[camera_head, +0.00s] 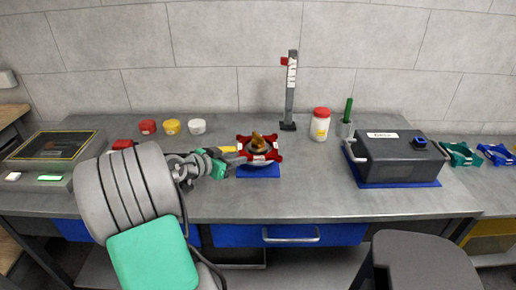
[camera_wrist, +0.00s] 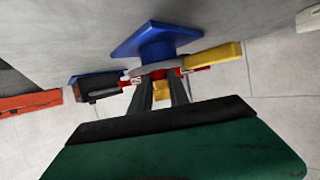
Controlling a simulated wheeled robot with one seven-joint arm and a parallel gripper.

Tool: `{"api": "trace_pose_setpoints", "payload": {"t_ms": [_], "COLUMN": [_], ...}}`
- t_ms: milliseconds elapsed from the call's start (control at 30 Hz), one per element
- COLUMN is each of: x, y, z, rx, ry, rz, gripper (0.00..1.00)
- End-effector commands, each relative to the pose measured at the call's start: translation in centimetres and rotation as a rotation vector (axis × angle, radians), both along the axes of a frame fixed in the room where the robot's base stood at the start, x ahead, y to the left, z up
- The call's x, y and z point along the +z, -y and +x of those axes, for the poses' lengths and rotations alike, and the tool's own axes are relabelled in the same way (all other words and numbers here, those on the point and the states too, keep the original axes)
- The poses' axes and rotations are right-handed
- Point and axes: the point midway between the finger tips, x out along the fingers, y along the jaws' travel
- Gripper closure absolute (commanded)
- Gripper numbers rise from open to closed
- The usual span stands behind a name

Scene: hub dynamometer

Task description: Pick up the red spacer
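A low red round piece (camera_head: 147,127), which looks like the red spacer, stands at the back left of the bench beside a yellow one (camera_head: 172,127) and a white one (camera_head: 197,127). A second red piece (camera_head: 122,144) is partly hidden behind my arm. My gripper (camera_head: 236,157) is at the left side of a red fixture (camera_head: 271,155) with a brass top, on a blue base. In the wrist view my gripper's (camera_wrist: 160,78) fingers look apart. The fixture's blue base (camera_wrist: 152,38) and its brass part (camera_wrist: 162,91) show past them. Contact is unclear.
A grey post (camera_head: 290,85) stands behind the fixture. A red-lidded jar (camera_head: 320,125) and a cup with a green rod (camera_head: 345,127) are right of it. A dark box (camera_head: 395,160) sits farther right. The bench front (camera_head: 310,205) is clear.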

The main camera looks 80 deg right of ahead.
Motion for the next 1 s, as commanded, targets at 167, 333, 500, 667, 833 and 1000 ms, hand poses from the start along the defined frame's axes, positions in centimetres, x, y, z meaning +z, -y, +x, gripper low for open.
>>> {"api": "trace_pose_setpoints", "payload": {"t_ms": [167,333,500,667,833,1000], "x": [0.0,0.0,0.0,0.0,0.2,1.7], "y": [0.0,0.0,0.0,0.0,0.0,0.0], "z": [0.0,0.0,0.0,0.0,0.0,0.0], "rx": [0.0,0.0,0.0,0.0,0.001,0.0], "ry": [0.0,0.0,0.0,0.0,0.001,0.003], "rz": [0.0,0.0,0.0,0.0,-0.002,-0.004], "gripper": [0.94,1.0,1.0,1.0,1.0,1.0]}}
